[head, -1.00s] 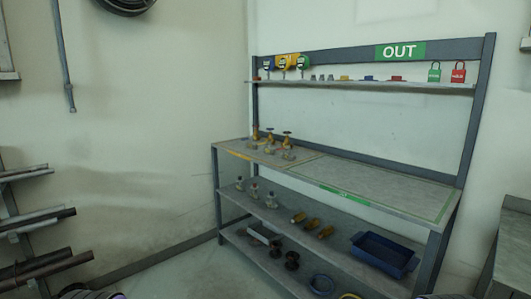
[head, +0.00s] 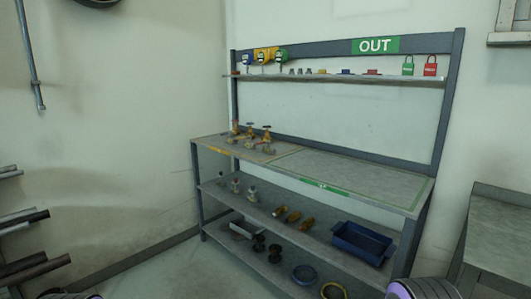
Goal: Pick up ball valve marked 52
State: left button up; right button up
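Several valves (head: 266,136) with brass bodies and round handles stand on the left part of the workbench top. Smaller grey valve-like pieces (head: 235,184) stand on the shelf below. Brass pieces (head: 293,215) lie to the right of them on that shelf. All are too small for me to read a mark 52 or tell which is the ball valve. The bench is some distance ahead.
The workbench (head: 350,173) has a clear right half. A blue bin (head: 361,243) sits on its middle shelf; black flanges (head: 274,254) and rings (head: 304,275) are at the bottom. Pipes (head: 35,265) stick out at left; a grey table (head: 500,225) stands at right.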

aim_at(231, 139)
jog(key=u, duration=0.45)
jog(key=k, duration=0.6)
jog(key=u, duration=0.85)
jog(key=k, duration=0.6)
jog(key=u, duration=0.8)
jog(key=i, duration=2.3)
jog(key=z, duration=0.35)
jog(key=i, duration=1.85)
jog(key=z, duration=1.55)
jog(key=i, duration=1.05)
jog(key=z, duration=1.4)
jog(key=i, duration=1.8)
jog(key=z, duration=0.3)
